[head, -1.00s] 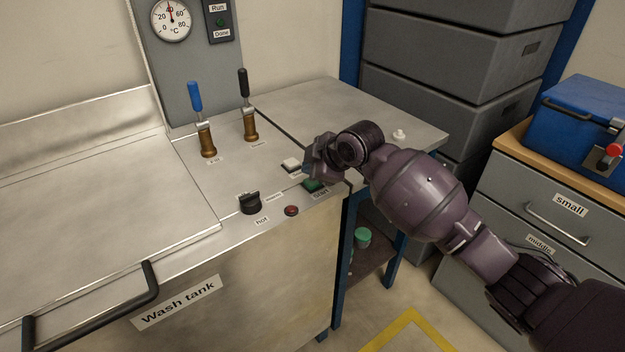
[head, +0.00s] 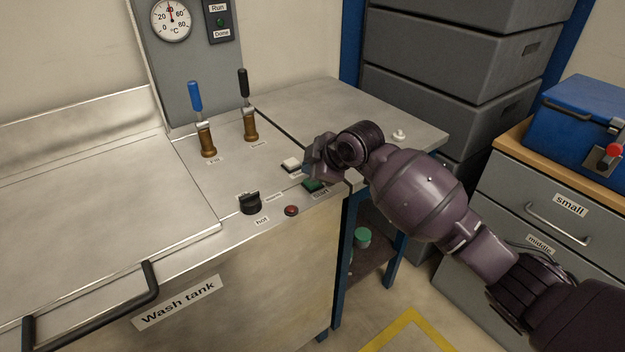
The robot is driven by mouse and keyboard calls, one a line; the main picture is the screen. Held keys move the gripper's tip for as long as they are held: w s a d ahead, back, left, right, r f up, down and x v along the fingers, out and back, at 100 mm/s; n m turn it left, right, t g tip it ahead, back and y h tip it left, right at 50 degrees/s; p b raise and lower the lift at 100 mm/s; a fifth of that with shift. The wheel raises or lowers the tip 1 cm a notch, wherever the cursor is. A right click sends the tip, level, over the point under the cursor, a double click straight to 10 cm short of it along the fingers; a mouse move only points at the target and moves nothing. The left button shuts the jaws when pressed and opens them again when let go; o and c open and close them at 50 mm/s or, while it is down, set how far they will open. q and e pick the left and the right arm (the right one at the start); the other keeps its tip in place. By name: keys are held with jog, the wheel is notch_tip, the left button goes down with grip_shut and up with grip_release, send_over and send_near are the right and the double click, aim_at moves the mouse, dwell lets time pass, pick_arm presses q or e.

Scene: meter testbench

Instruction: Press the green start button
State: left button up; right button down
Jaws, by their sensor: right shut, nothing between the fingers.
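The green start button (head: 312,185) sits on the steel top of the wash tank, near its front right corner, with a "Start" label beside it. My right gripper (head: 311,168) is shut and empty, just above and behind the green button. Its fingertips point down to the left, and part of them is hidden by the hand. I cannot tell whether they touch the button. My left gripper is not in view.
A white button (head: 291,164), a black knob (head: 251,203) and a red button (head: 291,210) sit close by. Blue-handled (head: 196,98) and black-handled (head: 244,84) valves stand farther back. A side table (head: 345,103) adjoins the tank, and grey crates (head: 455,60) are stacked behind.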

jog(key=shift+f, duration=0.15)
jog(key=shift+f, duration=0.25)
dwell(0.6)
jog(key=shift+f, duration=0.5)
dwell(0.7)
jog(key=shift+r, duration=0.55)
jog(key=shift+r+p, duration=0.35)
jog(key=shift+r, duration=0.1)
